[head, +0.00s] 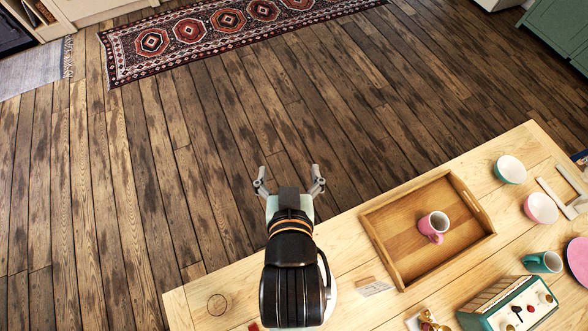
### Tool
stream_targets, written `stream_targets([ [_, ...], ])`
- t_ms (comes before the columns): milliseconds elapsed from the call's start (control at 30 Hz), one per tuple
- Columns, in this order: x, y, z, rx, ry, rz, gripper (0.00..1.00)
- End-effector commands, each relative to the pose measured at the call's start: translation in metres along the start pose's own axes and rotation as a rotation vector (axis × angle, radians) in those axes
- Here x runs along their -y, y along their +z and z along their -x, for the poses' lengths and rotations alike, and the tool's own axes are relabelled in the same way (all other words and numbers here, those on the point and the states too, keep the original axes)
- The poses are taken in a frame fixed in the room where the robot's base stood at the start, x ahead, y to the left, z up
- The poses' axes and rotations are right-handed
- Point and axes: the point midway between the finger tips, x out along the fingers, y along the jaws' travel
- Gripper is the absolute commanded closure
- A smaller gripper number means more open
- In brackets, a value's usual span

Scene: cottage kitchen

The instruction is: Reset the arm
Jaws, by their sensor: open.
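My gripper (289,178) is in the lower middle of the head view. Its two fingers are spread apart with nothing between them. It extends past the far edge of the wooden table (240,283), with plank floor showing behind it. My dark arm runs from the gripper toward the bottom of the picture and hides part of the table.
To the right, a wooden tray (385,235) holds a pink mug (432,228). Further right are a teal bowl (510,169), a pink bowl (541,208), a teal mug (543,262) and a pink plate (579,259). A green-and-white box (507,306) stands at the front.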

Motion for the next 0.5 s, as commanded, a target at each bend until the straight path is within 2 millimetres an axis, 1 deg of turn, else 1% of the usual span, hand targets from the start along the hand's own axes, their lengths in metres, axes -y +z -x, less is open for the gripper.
stream_targets([
  [200,-0.001,0.0,-0.001,0.001,0.001,-0.003,0.1],
  [267,-0.001,-0.006,0.002,0.002,0.001,-0.004,0.1],
  [367,-0.001,-0.027,0.013,0.002,0.001,-0.005,0.1],
  [467,-0.002,-0.064,0.031,0.002,0.002,-0.007,0.1],
  [500,-0.003,-0.082,0.04,0.002,0.003,-0.008,0.1],
])
